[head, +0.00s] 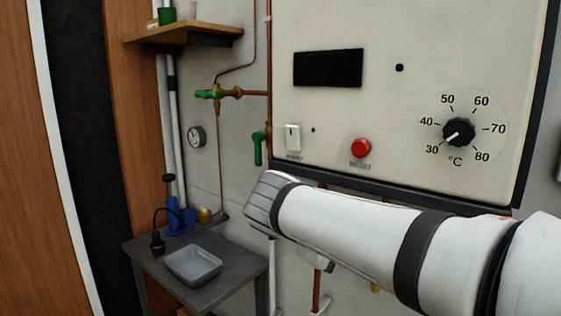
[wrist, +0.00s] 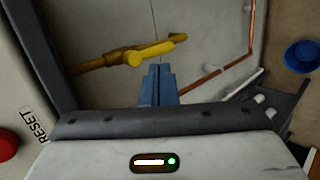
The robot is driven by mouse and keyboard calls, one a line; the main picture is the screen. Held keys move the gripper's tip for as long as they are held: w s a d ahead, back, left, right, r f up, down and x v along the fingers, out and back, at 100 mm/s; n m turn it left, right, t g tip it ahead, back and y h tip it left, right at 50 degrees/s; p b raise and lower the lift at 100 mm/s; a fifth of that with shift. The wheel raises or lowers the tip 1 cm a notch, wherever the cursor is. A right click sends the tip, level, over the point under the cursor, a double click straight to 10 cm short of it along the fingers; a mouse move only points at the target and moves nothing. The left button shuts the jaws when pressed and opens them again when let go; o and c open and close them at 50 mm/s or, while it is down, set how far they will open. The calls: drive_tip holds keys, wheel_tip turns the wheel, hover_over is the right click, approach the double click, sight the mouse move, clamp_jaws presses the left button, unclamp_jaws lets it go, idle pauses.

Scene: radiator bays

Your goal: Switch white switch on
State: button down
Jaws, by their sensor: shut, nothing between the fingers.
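The white switch (head: 293,137) is a small rocker on the lower left of the cream control panel (head: 440,45), with a label under it that is too small to read. A dark mark shows on its upper part. The switch is not seen in the wrist view. My gripper (wrist: 157,72) shows in the wrist view as two blue-grey fingers closed together with nothing between them. In the head view my white arm reaches in from the right, below the panel, and its end is below and left of the switch. The fingertips cannot be made out there.
A red reset button (head: 361,147) is right of the switch; a black temperature dial (head: 458,132) and dark display (head: 328,68) share the panel. Left are a green-handled valve (head: 258,148), gauge (head: 196,137) and copper pipes. A yellow handle (wrist: 150,52) lies beyond my fingers. A grey tray (head: 193,279) stands low.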

sight(292, 132)
drive_tip(key=a+r+n+t+h+b, duration=0.1)
drive_tip(key=a+r+t+h+b, duration=0.1)
drive_tip(key=a+r+t, duration=0.2)
drive_tip(key=w+a+r+t+h+b, duration=0.1)
drive_tip(key=a+r+t, duration=0.3)
drive_tip(key=a+r, duration=0.6)
drive_tip(key=a+h+b, duration=0.1)
drive_tip(key=a, duration=0.5)
drive_tip(key=shift+a+r+n+t+b, duration=0.15)
drive_tip(key=shift+r+n+t+b, duration=0.05)
drive_tip(key=shift+n+t+b, duration=0.2)
drive_tip(key=shift+w, duration=0.15)
drive_tip(key=p+x, duration=0.2)
drive_tip(key=x, duration=1.2)
drive_tip(key=shift+r+p, duration=0.1)
drive_tip(key=shift+p, duration=0.3)
